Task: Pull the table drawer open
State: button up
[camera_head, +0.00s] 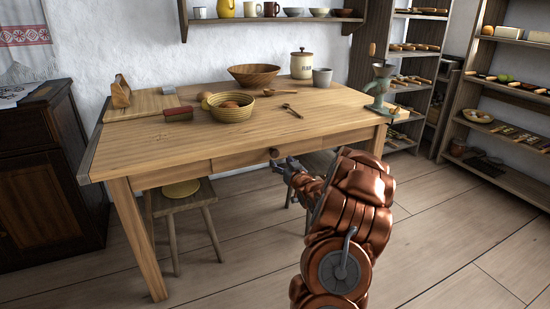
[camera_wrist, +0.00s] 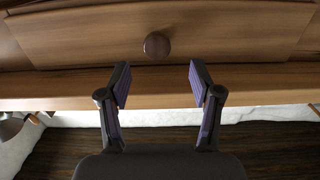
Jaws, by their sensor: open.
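The wooden table (camera_head: 170,150) stands against the white wall in the head view. Its drawer (camera_head: 240,160) is in the front apron and looks closed, flush with it. The drawer's round dark knob (camera_head: 274,153) sits at the middle of the drawer front. In the wrist view the drawer front (camera_wrist: 230,35) spans the top and the knob (camera_wrist: 157,46) lies just beyond my fingertips, roughly between them. My gripper (camera_wrist: 160,82) is open and empty, with a finger to each side of the knob's line. In the head view my gripper (camera_head: 284,168) is close in front of the knob.
On the tabletop are a basket (camera_head: 231,107), a wooden bowl (camera_head: 254,75), a jar (camera_head: 302,64), a mug (camera_head: 322,77) and a grinder (camera_head: 380,90). A stool (camera_head: 182,205) stands under the table. The floor in front is clear.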

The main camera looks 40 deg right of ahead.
aim_at(276, 155)
jog(key=shift+b+x, duration=0.65)
jog(key=shift+x, duration=3.25)
jog(key=shift+s+d, duration=0.1)
jog(key=shift+d, duration=0.15)
grip_shut()
